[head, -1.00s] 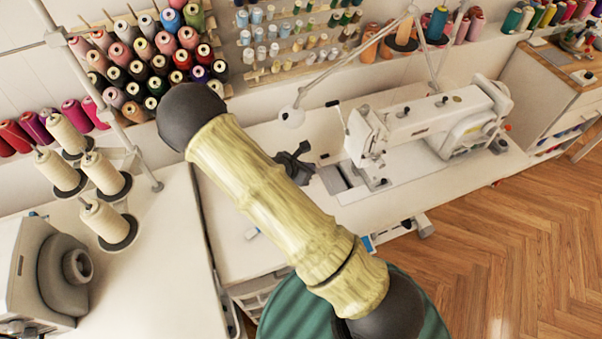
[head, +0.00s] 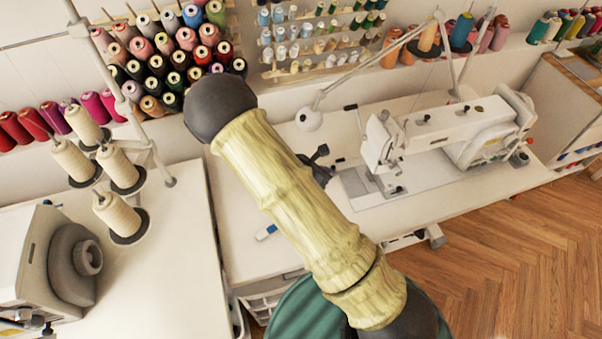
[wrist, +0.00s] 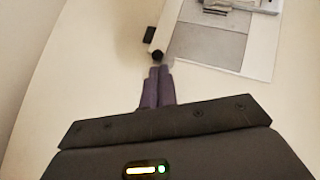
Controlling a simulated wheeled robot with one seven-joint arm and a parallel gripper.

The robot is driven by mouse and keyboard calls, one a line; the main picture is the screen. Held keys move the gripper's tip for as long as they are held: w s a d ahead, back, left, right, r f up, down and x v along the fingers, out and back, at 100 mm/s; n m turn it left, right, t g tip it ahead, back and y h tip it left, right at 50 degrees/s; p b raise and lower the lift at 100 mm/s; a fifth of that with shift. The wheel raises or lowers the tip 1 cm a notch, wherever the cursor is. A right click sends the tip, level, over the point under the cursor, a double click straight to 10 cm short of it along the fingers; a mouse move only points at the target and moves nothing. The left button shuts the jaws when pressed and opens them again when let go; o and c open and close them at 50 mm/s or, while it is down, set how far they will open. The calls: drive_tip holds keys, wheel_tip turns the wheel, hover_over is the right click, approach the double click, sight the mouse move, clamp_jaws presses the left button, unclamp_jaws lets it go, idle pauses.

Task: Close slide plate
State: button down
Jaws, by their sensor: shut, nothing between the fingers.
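The sewing machine (head: 465,128) stands on a white table. A grey metal plate (head: 354,183), seemingly the slide plate, lies in the left end of its bed. It also shows as a flat grey rectangle (wrist: 209,42) at the upper right of the wrist view. My gripper (wrist: 160,70) is shut and empty, its purple-grey fingers together. The fingertips are to the left of and below the plate in the wrist view, close to a dark round knob (wrist: 157,56). In the head view my gripper (head: 318,156) is partly hidden behind my arm, left of the plate.
A lamp (head: 309,119) on a thin arm hangs near the machine head. A black block (wrist: 149,34) sits beside the bed's edge. Cream thread cones (head: 118,168) stand on the left table. Thread racks (head: 160,50) line the wall. White tabletop (head: 260,205) is free left of the machine.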

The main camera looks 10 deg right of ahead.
drive_tip(key=p+v, duration=0.1)
drive_tip(key=v, duration=1.1)
drive_tip(key=shift+s+a+f, duration=0.2)
drive_tip(key=shift+a+f, duration=0.1)
drive_tip(key=shift+f, duration=0.05)
drive_tip(key=s+d+r+m+g+y+p, duration=0.1)
drive_tip(key=s+d+r+m+y+p, duration=0.1)
drive_tip(key=r+m, duration=0.7)
drive_tip(key=s+d+r+m+g+y+p, duration=0.2)
drive_tip(key=s+d+r+m+y, duration=0.3)
drive_tip(key=m, duration=1.1)
drive_tip(key=s+d+r+p, duration=0.1)
drive_tip(key=s+d+r, duration=0.1)
drive_tip(key=s+r, duration=0.2)
drive_tip(key=shift+d+r+m+y+p, duration=0.15)
drive_tip(key=shift+r+m+y+p, duration=0.15)
drive_tip(key=shift+r+p, duration=0.05)
